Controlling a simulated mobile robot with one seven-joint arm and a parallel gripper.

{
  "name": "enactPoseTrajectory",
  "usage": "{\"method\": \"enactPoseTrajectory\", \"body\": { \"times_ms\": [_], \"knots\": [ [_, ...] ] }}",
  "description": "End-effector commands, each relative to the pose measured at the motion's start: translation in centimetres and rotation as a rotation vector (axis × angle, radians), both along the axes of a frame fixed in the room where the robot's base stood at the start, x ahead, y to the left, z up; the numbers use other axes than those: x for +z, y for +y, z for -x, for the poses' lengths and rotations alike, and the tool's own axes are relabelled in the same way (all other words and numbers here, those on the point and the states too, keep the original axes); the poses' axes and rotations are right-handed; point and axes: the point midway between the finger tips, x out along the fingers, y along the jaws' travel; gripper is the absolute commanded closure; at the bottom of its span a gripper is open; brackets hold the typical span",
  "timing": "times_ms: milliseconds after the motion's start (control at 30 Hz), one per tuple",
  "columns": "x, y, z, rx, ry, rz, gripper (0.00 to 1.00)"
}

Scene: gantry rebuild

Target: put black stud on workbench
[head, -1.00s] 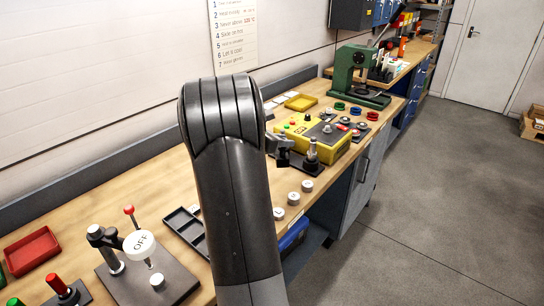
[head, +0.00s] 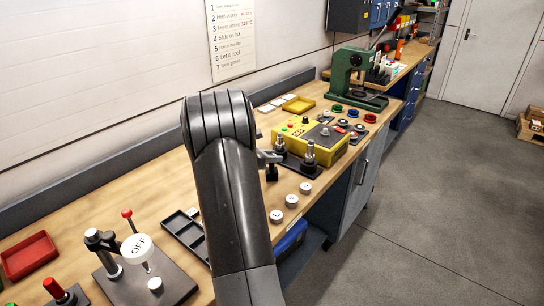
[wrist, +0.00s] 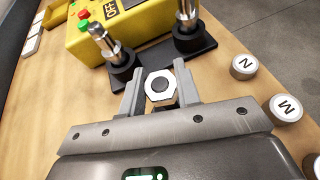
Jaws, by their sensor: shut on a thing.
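My gripper (head: 268,158) is shut on the black stud (head: 271,174), which shows as a small dark piece below the fingers in the head view. In the wrist view my gripper (wrist: 159,86) has a finger on each side of a pale hexagon with a dark centre, the top of the stud (wrist: 158,84). Its lower part is mostly hidden. The wooden workbench (head: 120,187) lies under it; whether the stud touches the wood I cannot tell. My arm hides part of the bench in the head view.
A black base with two metal posts (wrist: 188,42) stands just beyond my gripper, in front of a yellow box (head: 318,138). White lettered discs (wrist: 244,66) lie to the right, near the bench edge. A dark tray (head: 186,232) is at the left. Bare wood lies around the gripper.

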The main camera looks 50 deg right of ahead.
Motion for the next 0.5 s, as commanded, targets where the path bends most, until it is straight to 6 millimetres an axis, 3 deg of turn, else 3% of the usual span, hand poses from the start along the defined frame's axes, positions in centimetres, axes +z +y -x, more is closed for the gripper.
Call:
{"method": "enactPoseTrajectory", "body": {
  "times_ms": [300, 500],
  "knots": [
    [-0.06, 0.0, 0.0, 0.0, 0.0, 0.0, 0.48],
    [-0.02, 0.01, 0.0, 0.0, 0.0, 0.0, 0.48]
  ]
}}
